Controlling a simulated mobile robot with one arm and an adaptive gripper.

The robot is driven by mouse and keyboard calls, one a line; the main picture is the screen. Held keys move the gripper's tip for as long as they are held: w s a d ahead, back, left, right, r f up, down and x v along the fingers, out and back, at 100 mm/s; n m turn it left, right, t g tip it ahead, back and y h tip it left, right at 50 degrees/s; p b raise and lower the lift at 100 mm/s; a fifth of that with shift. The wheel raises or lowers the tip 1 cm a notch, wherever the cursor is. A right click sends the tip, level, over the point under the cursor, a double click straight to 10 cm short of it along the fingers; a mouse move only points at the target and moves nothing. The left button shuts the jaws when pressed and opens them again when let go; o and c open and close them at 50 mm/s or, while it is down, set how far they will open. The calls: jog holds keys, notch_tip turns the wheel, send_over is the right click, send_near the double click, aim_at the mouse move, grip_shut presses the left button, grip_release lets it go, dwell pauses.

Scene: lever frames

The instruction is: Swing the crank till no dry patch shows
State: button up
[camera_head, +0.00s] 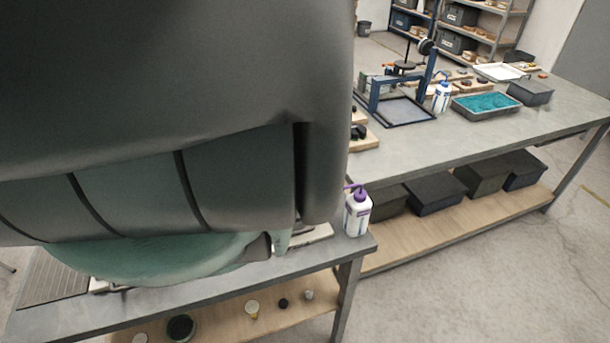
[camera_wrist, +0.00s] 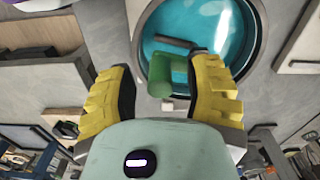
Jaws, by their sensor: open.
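In the wrist view, a round metal-rimmed vessel (camera_wrist: 258,30) with a glossy teal inside lies beyond my fingertips. A green crank handle (camera_wrist: 160,82), a short upright cylinder, shows at its near edge, with a darker bar (camera_wrist: 174,42) over the teal. My gripper (camera_wrist: 162,70) has yellow ridged fingers spread wide, one on each side of the handle. I see gaps beside the handle and cannot tell its depth between the fingers. No dry patch can be made out. In the head view, my arm hides the vessel, the crank and my gripper.
In the head view, a white bottle with a purple cap (camera_head: 357,212) stands at the near bench's right corner. The far bench holds a blue press frame (camera_head: 374,95), another bottle (camera_head: 441,96) and a teal-filled tray (camera_head: 487,118). Dark bins (camera_head: 435,193) stand below.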

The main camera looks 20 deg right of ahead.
jog(key=shift+o, duration=0.4)
grip_shut()
